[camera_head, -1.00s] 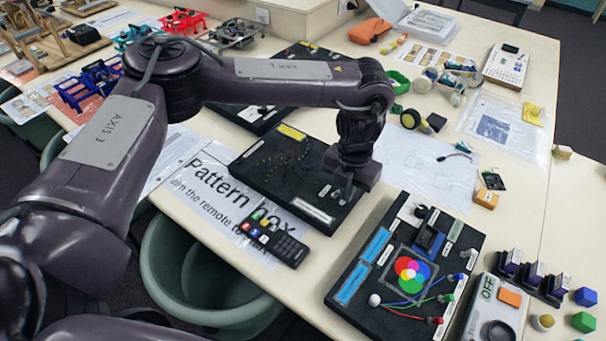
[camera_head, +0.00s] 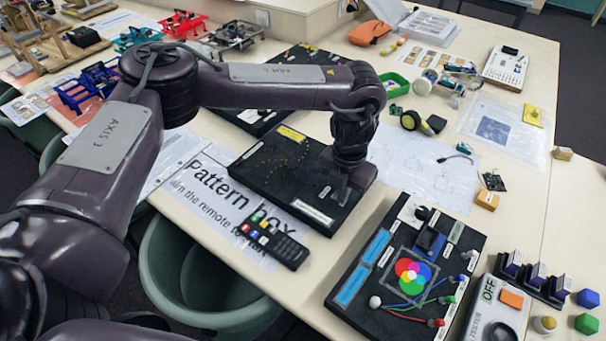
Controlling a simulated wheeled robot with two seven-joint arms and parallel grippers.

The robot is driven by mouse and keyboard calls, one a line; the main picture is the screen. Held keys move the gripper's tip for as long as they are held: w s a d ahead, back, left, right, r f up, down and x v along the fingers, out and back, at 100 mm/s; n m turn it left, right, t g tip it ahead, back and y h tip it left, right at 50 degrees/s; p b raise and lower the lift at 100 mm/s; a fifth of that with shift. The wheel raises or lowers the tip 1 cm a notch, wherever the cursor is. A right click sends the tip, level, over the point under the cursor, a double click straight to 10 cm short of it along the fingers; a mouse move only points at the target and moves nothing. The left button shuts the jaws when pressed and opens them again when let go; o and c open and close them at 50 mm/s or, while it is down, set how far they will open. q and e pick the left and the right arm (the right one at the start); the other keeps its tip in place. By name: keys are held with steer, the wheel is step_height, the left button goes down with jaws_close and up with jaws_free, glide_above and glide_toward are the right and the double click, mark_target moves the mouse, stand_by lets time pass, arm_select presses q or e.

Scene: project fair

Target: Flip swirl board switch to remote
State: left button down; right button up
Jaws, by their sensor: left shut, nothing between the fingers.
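A black board (camera_head: 262,175) with a yellow label and an arc of small coloured dots lies mid-table; I take it for the swirl board, though its name cannot be read. My left gripper (camera_head: 338,192) points down at the board's right side, low over or touching its surface. Its fingers are shut with nothing between them. The gripper and wrist cover that part of the board, so the switch and its position cannot be made out. My right gripper is not in view.
A black remote (camera_head: 272,241) lies on the "Pattern box" sheet (camera_head: 215,187) in front. A board with coloured circles (camera_head: 360,299) stands right of the gripper. Another black board (camera_head: 308,57) lies behind my forearm. A green bin (camera_head: 205,290) stands below the table edge.

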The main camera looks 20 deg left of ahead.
arm_select(q)
steer(key=shift+a, duration=0.4)
steer(key=shift+d+r+p, duration=0.2)
steer(key=shift+r+p, duration=1.1)
steer(key=shift+r, duration=0.45)
steer(key=shift+d+r+p, duration=0.15)
steer(key=shift+r+p, duration=1.1)
steer(key=shift+r, duration=0.45)
